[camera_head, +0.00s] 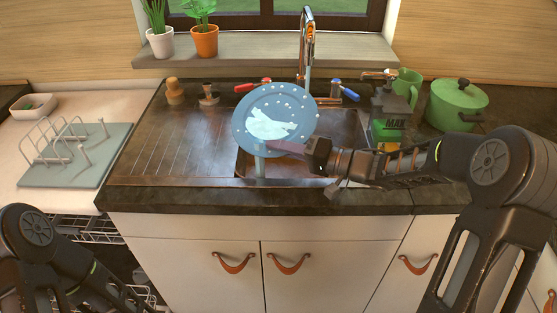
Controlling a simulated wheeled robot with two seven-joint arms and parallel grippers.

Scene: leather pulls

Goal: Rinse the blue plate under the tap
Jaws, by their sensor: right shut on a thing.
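The blue plate (245,117) is held tilted up above the sink basin (243,165), its face toward me. A white patch lies across its middle and pale dots sit around its rim; I cannot tell for sure whether these are water or decoration. A pale streak, like running water, drops from its lower edge into the basin. The tap (307,45) rises behind the plate, which hides part of the area under it. My right gripper (299,150) is shut on the plate's lower right edge. My left arm shows at the lower left, but its gripper is out of view.
A red-handled tap lever (252,86) and a blue one (345,90) flank the tap. A dark MAX container (390,112), a green mug (408,84) and a green pot (457,105) stand right. A dish rack (60,140) stands left. The ribbed drainboard (165,145) is clear.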

